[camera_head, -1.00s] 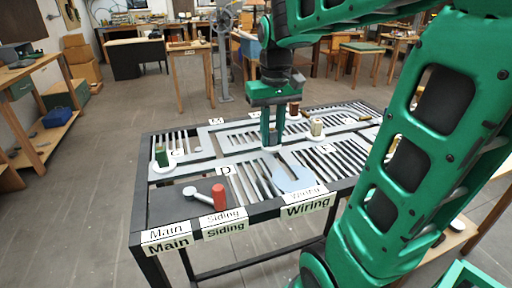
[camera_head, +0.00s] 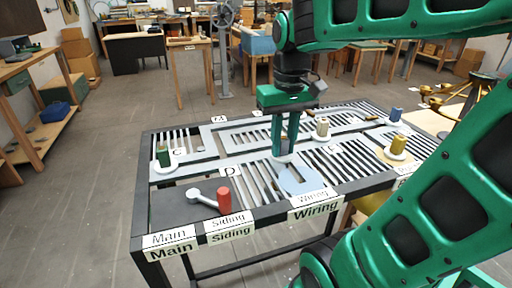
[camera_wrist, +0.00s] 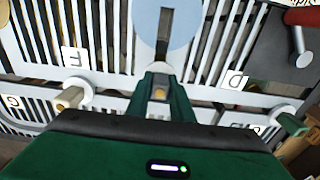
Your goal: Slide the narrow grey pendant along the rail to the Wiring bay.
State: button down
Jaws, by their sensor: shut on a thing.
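My gripper (camera_head: 284,150) is shut on the narrow grey pendant, low over the slotted rail table (camera_head: 215,140). In the wrist view my gripper (camera_wrist: 160,80) points to the pale blue Wiring pad. The pendant is mostly hidden between the fingers; only a small light part at the fingertips (camera_wrist: 160,67) shows. The Wiring pad (camera_head: 300,182) lies just in front of the fingers, behind the Wiring label (camera_head: 317,208). The pad also shows in the wrist view (camera_wrist: 180,22), with a dark slot running toward the gripper.
A green pendant (camera_head: 163,157) stands at the left and a cream one (camera_head: 322,127) right of my gripper. Yellow (camera_head: 398,144) and blue (camera_head: 396,114) pendants stand farther right. A lever with a red handle (camera_head: 224,201) is at the front left, near the Siding label (camera_head: 229,219).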

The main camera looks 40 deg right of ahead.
aim_at(305, 187)
jog(key=shift+g, duration=0.4)
jog(key=s+a, duration=0.1)
jog(key=s, duration=0.2)
jog(key=s+a+f, duration=0.1)
jog(key=s, duration=0.2)
jog(key=s+a+f, duration=0.1)
jog(key=s, duration=0.2)
jog(key=shift+s, duration=1)
jog(key=c, duration=1.6)
grip_release()
jog(key=shift+o, duration=0.2)
jog(key=shift+d+r, duration=0.1)
jog(key=shift+r, duration=0.5)
jog(key=shift+o, duration=0.4)
notch_tip(305, 187, up, 9)
jog(key=w, duration=0.1)
jog(key=shift+w+f+t, duration=0.15)
jog(key=shift+w+t, duration=0.05)
jog(key=shift+t, duration=0.2)
